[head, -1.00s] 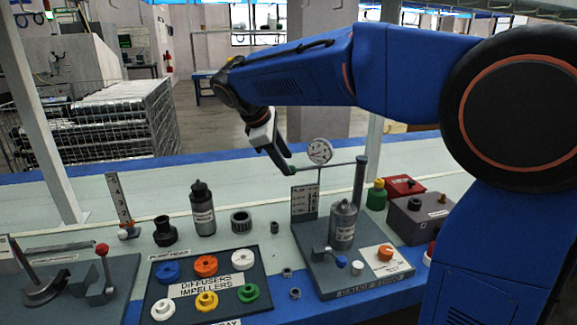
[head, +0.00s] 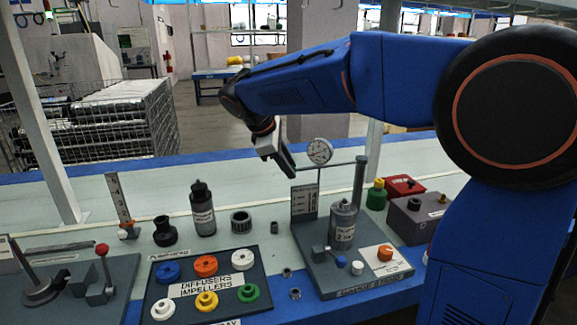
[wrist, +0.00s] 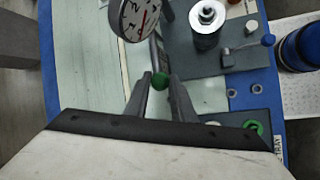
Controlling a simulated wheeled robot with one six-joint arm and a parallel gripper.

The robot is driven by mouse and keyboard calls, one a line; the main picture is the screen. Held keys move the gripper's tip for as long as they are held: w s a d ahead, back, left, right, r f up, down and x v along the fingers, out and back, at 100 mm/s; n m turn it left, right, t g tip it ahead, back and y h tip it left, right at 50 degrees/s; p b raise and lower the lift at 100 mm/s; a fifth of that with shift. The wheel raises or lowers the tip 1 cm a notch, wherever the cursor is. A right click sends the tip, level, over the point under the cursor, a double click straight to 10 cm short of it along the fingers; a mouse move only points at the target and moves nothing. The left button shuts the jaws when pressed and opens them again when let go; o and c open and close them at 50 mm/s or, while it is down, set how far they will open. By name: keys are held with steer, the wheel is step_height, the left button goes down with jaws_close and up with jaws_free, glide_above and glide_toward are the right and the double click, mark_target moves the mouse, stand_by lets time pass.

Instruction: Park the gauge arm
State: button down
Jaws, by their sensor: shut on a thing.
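The gauge stand (head: 365,276) is a dark base with a post (head: 360,195) at its back right. The gauge arm (head: 338,164) is a thin rod reaching left from the post, with a round white dial gauge (head: 319,151) on it. A grey metal canister (head: 343,226) stands upright on the base, in front of and below the arm. My gripper (head: 290,172) is at the arm's left end. In the wrist view my gripper (wrist: 160,80) is shut on the arm's green end knob (wrist: 160,80), and the dial (wrist: 134,18) shows beside the rod.
A labelled plate (head: 304,199) stands behind the canister. A green bottle (head: 376,195) and a grey box (head: 416,219) are at the right. A tray of coloured rings (head: 187,310) lies front left, with a dark bottle (head: 203,210) behind it. The bench behind is clear.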

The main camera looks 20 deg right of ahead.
steer(key=w+d+m+g, duration=0.2)
steer(key=w+d+m, duration=0.1)
steer(key=w, duration=0.9)
steer(key=shift+w+m+g+h, duration=0.3)
steer(key=shift+w+m, duration=0.05)
steer(key=shift+m, duration=0.55)
steer(key=shift+r, duration=0.15)
steer(key=c, duration=1.5)
jaws_free()
steer(key=shift+w, duration=0.15)
steer(key=v, duration=1.7)
steer(key=shift+a, duration=0.1)
